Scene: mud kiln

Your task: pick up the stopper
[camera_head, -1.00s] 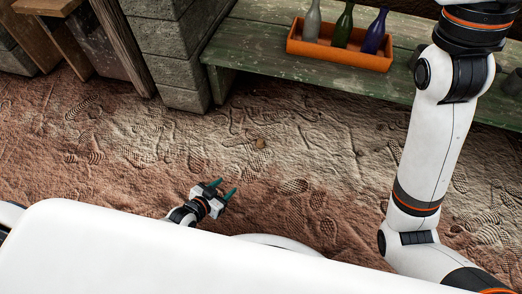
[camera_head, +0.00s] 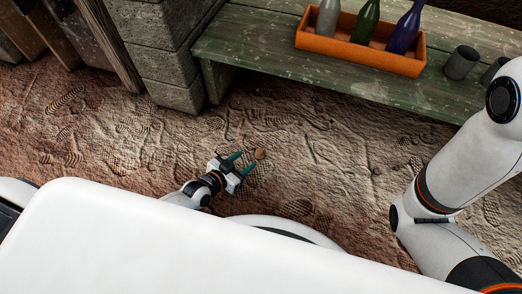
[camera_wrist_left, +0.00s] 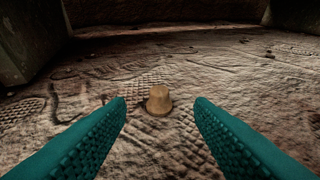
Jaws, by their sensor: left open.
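The stopper (camera_head: 260,154) is a small tan cork-like piece on the dirt floor. In the left wrist view the stopper (camera_wrist_left: 159,100) stands upright, wider at its base, just beyond the fingertips and between their lines. My left gripper (camera_head: 242,162) is low over the floor, with its teal fingers open and pointing at the stopper. In the left wrist view the left gripper (camera_wrist_left: 160,108) shows both ridged fingers apart with nothing between them. My right arm crosses the right side of the head view, but its gripper is out of view.
A green wooden bench (camera_head: 300,76) stands behind the stopper. On it are an orange tray (camera_head: 360,53) with three bottles and grey cups (camera_head: 461,63). A block pillar (camera_head: 165,50) stands at the back left. The floor around the stopper is clear.

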